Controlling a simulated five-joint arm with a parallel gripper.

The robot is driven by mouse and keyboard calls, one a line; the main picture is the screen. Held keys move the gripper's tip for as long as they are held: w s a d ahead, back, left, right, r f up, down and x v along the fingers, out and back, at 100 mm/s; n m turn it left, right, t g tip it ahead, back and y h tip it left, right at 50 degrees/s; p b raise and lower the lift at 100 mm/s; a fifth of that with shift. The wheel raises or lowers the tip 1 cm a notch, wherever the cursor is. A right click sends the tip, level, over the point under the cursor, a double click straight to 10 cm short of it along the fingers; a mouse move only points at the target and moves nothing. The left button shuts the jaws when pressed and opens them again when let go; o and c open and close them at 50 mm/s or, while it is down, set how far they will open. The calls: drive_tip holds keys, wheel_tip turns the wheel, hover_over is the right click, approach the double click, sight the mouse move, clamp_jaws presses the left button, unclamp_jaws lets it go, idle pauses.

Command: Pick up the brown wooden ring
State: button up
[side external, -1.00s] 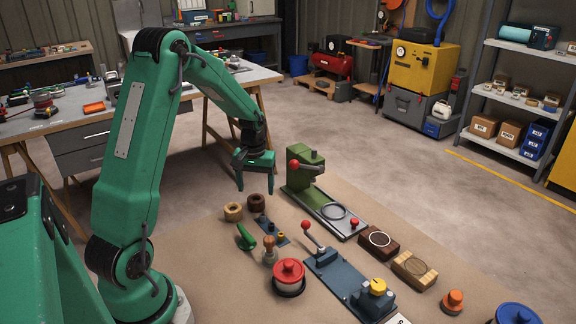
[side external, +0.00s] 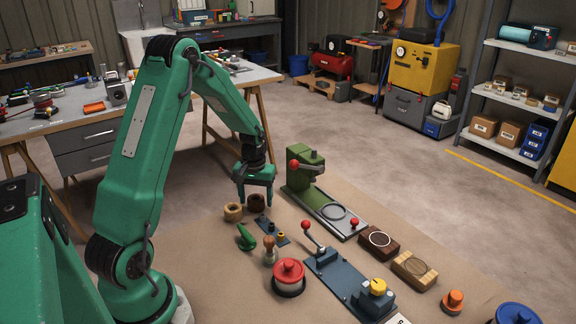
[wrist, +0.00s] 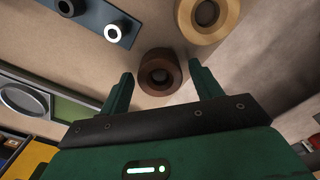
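The brown wooden ring (side external: 257,205), dark with a round hole, rests on the tan work surface in the side view. It also shows in the wrist view (wrist: 159,57), centred between the two fingers. My gripper (side external: 256,203) is open and points down over the ring. In the wrist view the fingers of my gripper (wrist: 162,76) stand to the left and right of the ring with a gap on each side. I cannot tell exactly how low the fingertips are. The gripper partly hides the ring in the side view.
A paler wooden ring (side external: 233,212) sits close on the left. A green press (side external: 310,185) stands to the right.

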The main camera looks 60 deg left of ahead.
sight(256, 201)
drive_tip(key=c, duration=0.8)
drive_tip(key=shift+r, duration=5.05)
